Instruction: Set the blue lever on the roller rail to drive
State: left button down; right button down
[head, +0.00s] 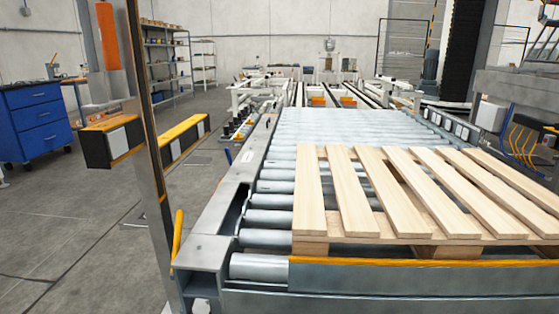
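The roller rail (210,252) runs along the left side of the conveyor, away from me. Neither of my grippers is in view.
A wooden pallet (383,192) lies on the rollers (264,239) to the right. Open floor (90,215) lies left of the rail. A blue drawer cabinet (37,122) stands far left.

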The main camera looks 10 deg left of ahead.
aim_at(226, 150)
jog(key=z, duration=0.7)
jog(key=i+j, duration=0.2)
jog(key=j, duration=0.6)
jog(key=i+j, duration=0.15)
jog(key=j, duration=0.65)
jog(key=i+j, duration=0.2)
jog(key=j, duration=0.6)
jog(key=i+j, duration=0.15)
jog(key=j, duration=0.65)
jog(key=i+j, duration=0.2)
jog(key=j, duration=0.6)
jog(key=i+j, duration=0.15)
jog(key=j, duration=0.65)
jog(key=i+j, duration=0.2)
jog(key=j, duration=0.6)
jog(key=i+j, duration=0.15)
jog(key=j, duration=0.65)
